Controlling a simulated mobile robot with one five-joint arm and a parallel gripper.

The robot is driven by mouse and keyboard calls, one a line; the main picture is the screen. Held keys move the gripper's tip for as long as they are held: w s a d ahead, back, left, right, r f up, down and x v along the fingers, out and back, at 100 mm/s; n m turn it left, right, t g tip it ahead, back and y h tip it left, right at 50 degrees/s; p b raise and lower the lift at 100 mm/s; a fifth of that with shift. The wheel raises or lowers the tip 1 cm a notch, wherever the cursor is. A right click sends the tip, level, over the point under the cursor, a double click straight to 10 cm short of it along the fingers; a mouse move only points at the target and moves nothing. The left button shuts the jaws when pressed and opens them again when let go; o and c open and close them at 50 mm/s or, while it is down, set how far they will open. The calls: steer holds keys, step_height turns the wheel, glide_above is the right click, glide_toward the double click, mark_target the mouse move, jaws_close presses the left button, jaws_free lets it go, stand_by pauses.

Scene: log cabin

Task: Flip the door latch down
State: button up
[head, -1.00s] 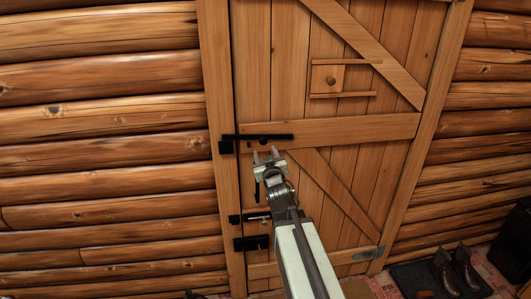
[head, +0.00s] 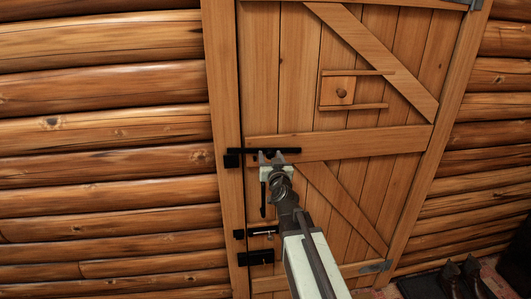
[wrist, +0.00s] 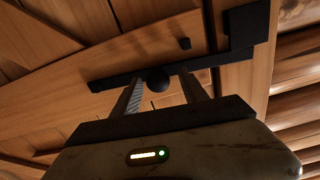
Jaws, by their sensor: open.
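The black door latch (head: 285,151) is a bar lying level across the left edge of the plank door, its left end at a black catch (head: 232,160) on the frame. In the wrist view the latch bar (wrist: 108,83) runs tilted across the picture to the catch (wrist: 247,24), with a round black knob (wrist: 158,80) near its middle. My gripper (head: 271,154) is at the latch with its fingers apart. In the wrist view my gripper (wrist: 160,88) has one finger on each side of the knob, holding nothing. Whether the fingers touch the bar I cannot tell.
Below the latch are an upright black handle (head: 263,199), a black bolt (head: 263,230) and a black lock box (head: 258,258). A small wooden hatch (head: 341,93) is higher on the door. Log walls flank it. Boots (head: 462,280) stand at lower right.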

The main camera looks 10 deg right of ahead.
steer(key=shift+w+d, duration=0.1)
steer(key=shift+w, duration=0.5)
steer(key=shift+w+d, duration=0.1)
steer(key=shift+d, duration=0.1)
steer(key=shift+r, duration=0.1)
steer(key=shift+c, duration=0.2)
steer(key=shift+a, duration=0.1)
jaws_close()
stand_by(0.3)
steer(key=shift+f+n+b, duration=0.6)
steer(key=shift+f+b, duration=0.1)
steer(key=shift+a+r, duration=0.1)
steer(key=shift+r, duration=0.1)
steer(key=shift+o, duration=0.2)
jaws_free()
steer(key=shift+f, duration=0.1)
